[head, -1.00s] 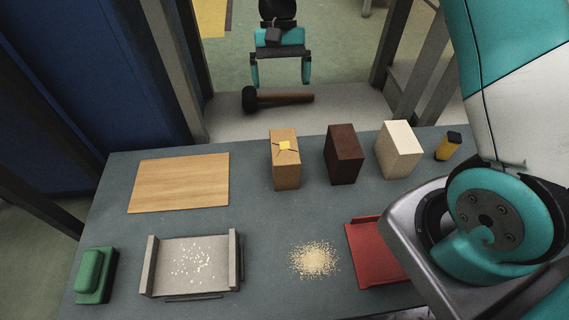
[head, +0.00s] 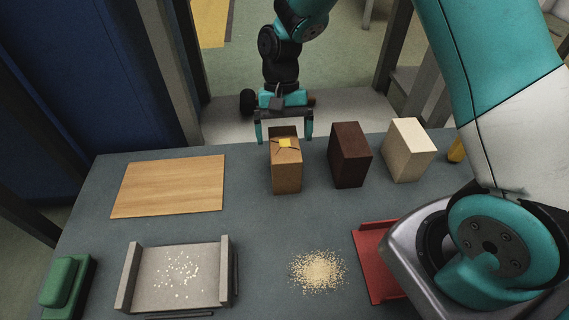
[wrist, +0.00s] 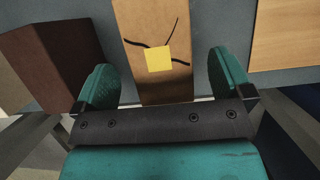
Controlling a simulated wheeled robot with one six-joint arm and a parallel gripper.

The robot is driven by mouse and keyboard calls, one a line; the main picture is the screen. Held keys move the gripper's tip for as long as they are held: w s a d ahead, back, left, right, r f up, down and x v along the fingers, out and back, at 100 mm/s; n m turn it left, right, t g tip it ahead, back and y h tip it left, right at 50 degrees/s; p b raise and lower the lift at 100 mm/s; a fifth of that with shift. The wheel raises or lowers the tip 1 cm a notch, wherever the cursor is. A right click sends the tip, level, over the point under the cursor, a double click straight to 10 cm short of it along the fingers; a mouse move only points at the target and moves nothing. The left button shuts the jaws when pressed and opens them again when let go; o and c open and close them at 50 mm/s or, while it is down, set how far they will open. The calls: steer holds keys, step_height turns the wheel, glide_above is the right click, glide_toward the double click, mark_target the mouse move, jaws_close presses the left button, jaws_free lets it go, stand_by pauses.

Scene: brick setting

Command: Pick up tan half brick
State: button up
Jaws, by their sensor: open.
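The tan half brick (head: 286,175) stands upright near the far edge of the grey table, with a yellow square and dark crack-like lines on its top. My gripper (head: 284,136) is open and empty at the brick's far side, its two fingers spread wider than the brick. In the wrist view the tan half brick (wrist: 150,20) runs up the middle, and the open fingers of my gripper (wrist: 162,68) show to its left and right. I cannot tell exactly how high the fingertips are against the brick's top.
A dark brown brick (head: 350,155) and a cream brick (head: 409,150) stand to the right. A wooden board (head: 170,187), a grey tray (head: 175,275), a green block (head: 66,285), a grain pile (head: 318,271) and a red tray (head: 372,262) lie around.

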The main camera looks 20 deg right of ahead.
mark_target(284, 141)
steer(key=b+x, duration=0.1)
steer(key=x, duration=0.3)
steer(key=shift+b, duration=0.35)
steer(key=shift+r, duration=0.15)
steer(key=shift+f+p, duration=0.25)
steer(key=shift+p, duration=0.25)
steer(key=c, duration=1.4)
steer(key=shift+w+r+b, duration=0.1)
steer(key=shift+b, duration=0.35)
